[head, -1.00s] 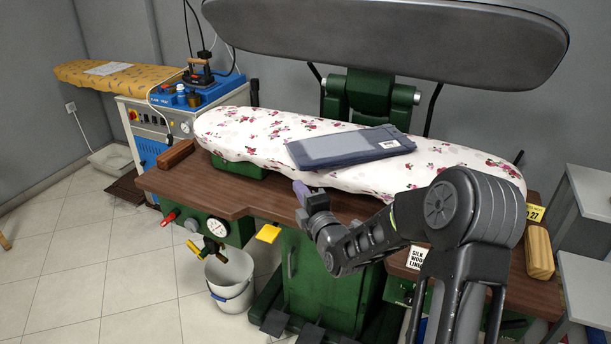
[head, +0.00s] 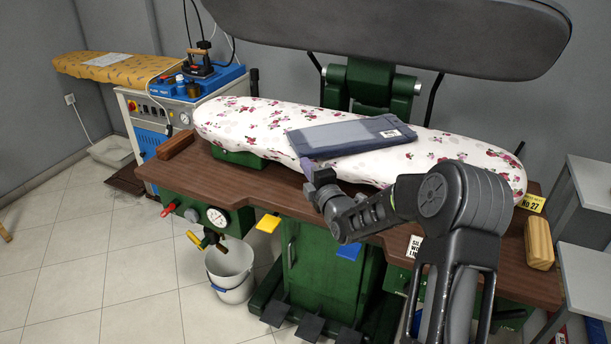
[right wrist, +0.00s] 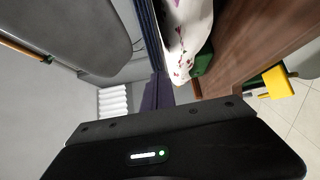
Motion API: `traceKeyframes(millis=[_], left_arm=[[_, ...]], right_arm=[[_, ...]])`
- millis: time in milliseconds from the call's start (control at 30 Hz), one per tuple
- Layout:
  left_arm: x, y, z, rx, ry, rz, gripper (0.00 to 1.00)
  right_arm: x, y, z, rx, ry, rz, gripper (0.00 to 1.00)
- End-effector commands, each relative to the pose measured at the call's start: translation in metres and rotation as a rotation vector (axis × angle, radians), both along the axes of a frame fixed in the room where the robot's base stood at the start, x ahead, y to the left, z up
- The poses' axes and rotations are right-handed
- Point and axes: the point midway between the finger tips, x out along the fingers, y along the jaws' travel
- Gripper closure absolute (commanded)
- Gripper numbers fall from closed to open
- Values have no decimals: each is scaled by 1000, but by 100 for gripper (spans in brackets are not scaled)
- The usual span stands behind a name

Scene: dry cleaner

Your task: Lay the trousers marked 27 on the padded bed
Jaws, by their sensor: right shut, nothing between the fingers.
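The folded dark blue-grey trousers (head: 352,134) lie flat on top of the padded bed (head: 240,122), which has a white cover with pink and red flowers. A white tag (head: 390,133) shows on their right end, too small to read. My right gripper (head: 307,168) is shut and empty at the bed's front edge, just below the trousers' near left corner. In the right wrist view its purple-grey fingers (right wrist: 157,92) point at the edge of the bed. I cannot tell whether they touch the cover. My left gripper is not in view.
The grey upper press plate (head: 390,35) is raised above the bed. A brown wooden table (head: 215,177) surrounds the bed's front, with a yellow "No 27" card (head: 532,202) and a wooden block (head: 539,243) at right. An iron (head: 200,65) stands at the back left.

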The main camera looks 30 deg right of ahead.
Motion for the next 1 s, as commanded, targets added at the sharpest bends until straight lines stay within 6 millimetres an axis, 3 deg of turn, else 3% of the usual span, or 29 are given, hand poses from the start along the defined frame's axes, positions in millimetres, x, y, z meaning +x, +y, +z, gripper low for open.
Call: traceKeyframes(millis=[67,533,1000], left_arm=[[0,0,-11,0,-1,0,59],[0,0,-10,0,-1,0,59],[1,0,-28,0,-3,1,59]], right_arm=[[2,-4,-4,0,0,-3,100],[-3,-4,0,1,1,-3,100],[-68,6,-1,1,1,-4,100]])
